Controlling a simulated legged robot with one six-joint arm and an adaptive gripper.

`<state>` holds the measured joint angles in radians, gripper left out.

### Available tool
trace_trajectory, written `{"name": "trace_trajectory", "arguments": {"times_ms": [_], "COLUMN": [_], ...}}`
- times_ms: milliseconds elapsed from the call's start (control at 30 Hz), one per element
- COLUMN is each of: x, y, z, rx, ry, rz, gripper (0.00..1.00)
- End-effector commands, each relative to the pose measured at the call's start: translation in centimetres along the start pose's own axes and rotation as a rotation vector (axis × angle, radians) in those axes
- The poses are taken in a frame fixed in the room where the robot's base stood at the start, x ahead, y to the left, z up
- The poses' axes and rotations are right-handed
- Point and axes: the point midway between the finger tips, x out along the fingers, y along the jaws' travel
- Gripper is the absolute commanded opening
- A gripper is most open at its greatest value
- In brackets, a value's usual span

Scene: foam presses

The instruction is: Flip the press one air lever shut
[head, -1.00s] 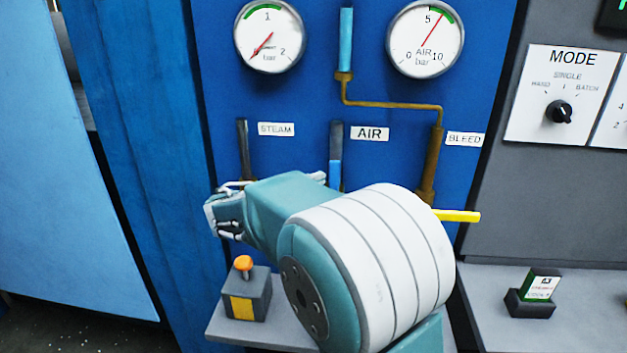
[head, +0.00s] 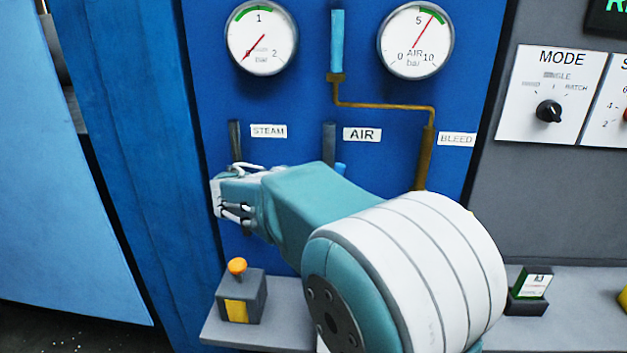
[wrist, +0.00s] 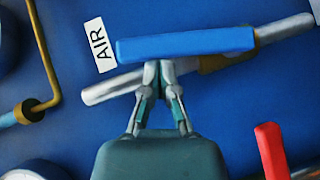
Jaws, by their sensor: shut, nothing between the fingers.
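The AIR lever, a blue bar (wrist: 185,44), lies across the upper middle of the wrist view. It is at a small angle to the grey AIR pipe (wrist: 110,90), not square across it. My gripper (wrist: 158,72) is shut and empty, its fingertips at the lever's lower edge and seeming to touch it. In the head view only a bit of the blue lever (head: 341,169) shows, just right of the AIR pipe. My arm hides the rest of the lever and my fingertips there. The AIR label (head: 362,135) is above right of it.
A red lever (wrist: 271,150) stands at the lower right of the wrist view. The STEAM pipe (head: 235,143) is to the left and the brass bleed pipe (head: 425,155) to the right. An orange-topped button box (head: 240,295) sits on the shelf below.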

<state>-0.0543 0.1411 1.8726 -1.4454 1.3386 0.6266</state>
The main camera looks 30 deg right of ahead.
Motion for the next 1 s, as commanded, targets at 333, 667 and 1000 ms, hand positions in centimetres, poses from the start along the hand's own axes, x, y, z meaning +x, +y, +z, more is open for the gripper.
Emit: {"name": "trace_trajectory", "arguments": {"times_ms": [333,667,1000], "x": [2.0,3.9,5.7], "y": [0.9,0.7,-0.4], "z": [2.0,3.9,5.7], "rx": [0.236,0.458,0.683], "ry": [-0.003,-0.004,-0.005], "rz": [-0.230,-0.451,-0.675], "gripper": [0.00,0.00,0.00]}}
